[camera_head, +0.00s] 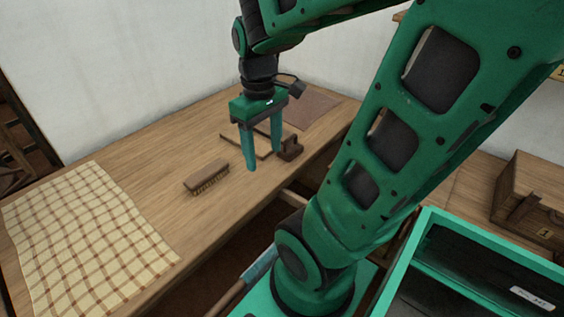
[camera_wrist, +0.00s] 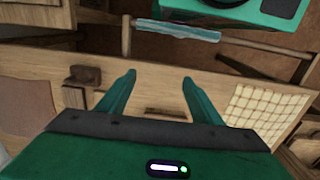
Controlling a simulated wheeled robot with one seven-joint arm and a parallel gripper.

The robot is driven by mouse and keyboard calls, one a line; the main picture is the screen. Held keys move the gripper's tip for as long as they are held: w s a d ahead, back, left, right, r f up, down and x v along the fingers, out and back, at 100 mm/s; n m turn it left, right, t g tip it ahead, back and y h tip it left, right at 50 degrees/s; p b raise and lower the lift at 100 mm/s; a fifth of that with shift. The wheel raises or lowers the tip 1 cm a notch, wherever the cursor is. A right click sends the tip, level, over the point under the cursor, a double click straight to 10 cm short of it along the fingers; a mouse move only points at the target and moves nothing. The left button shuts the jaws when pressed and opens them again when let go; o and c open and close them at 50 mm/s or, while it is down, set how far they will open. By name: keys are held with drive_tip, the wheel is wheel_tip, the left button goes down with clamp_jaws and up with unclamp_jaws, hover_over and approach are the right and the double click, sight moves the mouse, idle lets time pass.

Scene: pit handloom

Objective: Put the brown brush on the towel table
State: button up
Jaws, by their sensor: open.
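The brown brush (camera_head: 206,178) lies bristles down on the long wooden table (camera_head: 165,150). A checked cream towel (camera_head: 85,235) is spread over the left end of this same table, apart from the brush. It also shows at the right of the wrist view (camera_wrist: 256,110). My gripper (camera_head: 263,160) is open and empty, fingers pointing down, to the right of the brush and not touching it. In the wrist view the gripper (camera_wrist: 158,77) has bare table between its spread fingertips. The brush is mostly hidden by the gripper there.
A dark brown block (camera_head: 290,148) stands close to the right of my fingers. A thin wooden frame (camera_head: 262,156) lies behind them, and a flat brown sheet (camera_head: 305,105) is farther back. A wooden box (camera_head: 530,205) stands at the far right. The table between brush and towel is clear.

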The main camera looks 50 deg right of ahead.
drive_tip(key=s+m, duration=0.6)
drive_tip(key=shift+s+f, duration=0.4)
